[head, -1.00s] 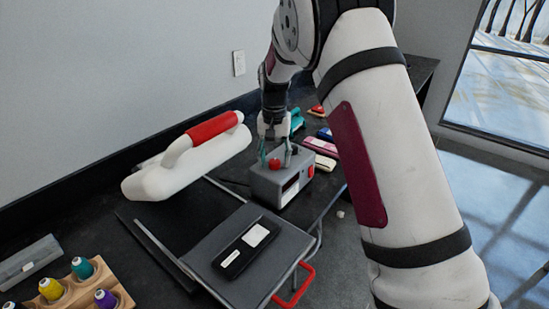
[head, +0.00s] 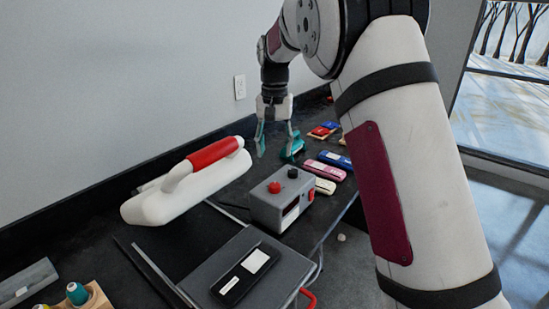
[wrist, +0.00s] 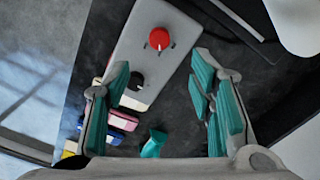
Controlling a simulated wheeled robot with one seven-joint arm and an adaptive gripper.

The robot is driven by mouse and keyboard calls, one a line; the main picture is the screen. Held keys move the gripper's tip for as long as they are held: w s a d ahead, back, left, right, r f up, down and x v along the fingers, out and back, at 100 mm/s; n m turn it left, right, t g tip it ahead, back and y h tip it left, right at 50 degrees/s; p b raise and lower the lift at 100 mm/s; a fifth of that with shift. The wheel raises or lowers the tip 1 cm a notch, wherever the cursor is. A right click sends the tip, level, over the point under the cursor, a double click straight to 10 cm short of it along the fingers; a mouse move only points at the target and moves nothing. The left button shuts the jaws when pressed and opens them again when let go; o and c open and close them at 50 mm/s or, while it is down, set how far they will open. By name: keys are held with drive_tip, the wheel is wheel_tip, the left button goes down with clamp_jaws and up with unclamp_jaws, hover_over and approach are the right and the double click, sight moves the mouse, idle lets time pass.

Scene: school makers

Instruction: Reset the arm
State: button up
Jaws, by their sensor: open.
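My gripper (head: 274,138) is open and empty above the black table, pointing down, with teal finger pads. In the head view it hangs behind and above a grey box (head: 270,208) with a red knob and a black knob on top, apart from it. In the wrist view the gripper (wrist: 160,105) has its fingers wide apart. The grey box also shows in the wrist view (wrist: 170,35), between and beyond the fingers. My arm crosses the right half of the head view and hides part of the table.
A white press with a red handle (head: 213,153) lies left of the grey box. A grey plate (head: 215,265) holding a black device (head: 245,275) is in front. Several coloured boxes (head: 335,160) and a teal item (head: 292,148) sit behind. Thread spools (head: 77,293) stand at lower left.

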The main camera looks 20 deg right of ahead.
drive_tip(key=shift+r, duration=0.2)
drive_tip(key=s+r+n+t+p, duration=0.1)
drive_tip(key=s+r, duration=0.5)
drive_tip(key=s, duration=0.5)
drive_tip(key=s+r+n+t+p, duration=0.1)
drive_tip(key=s+r, duration=0.6)
drive_tip(key=s, duration=0.3)
drive_tip(key=s+f+n+t+p, duration=0.2)
drive_tip(key=s+f, duration=0.2)
drive_tip(key=s, duration=1.6)
drive_tip(key=shift+s+d+n, duration=0.2)
drive_tip(key=shift+n, duration=0.2)
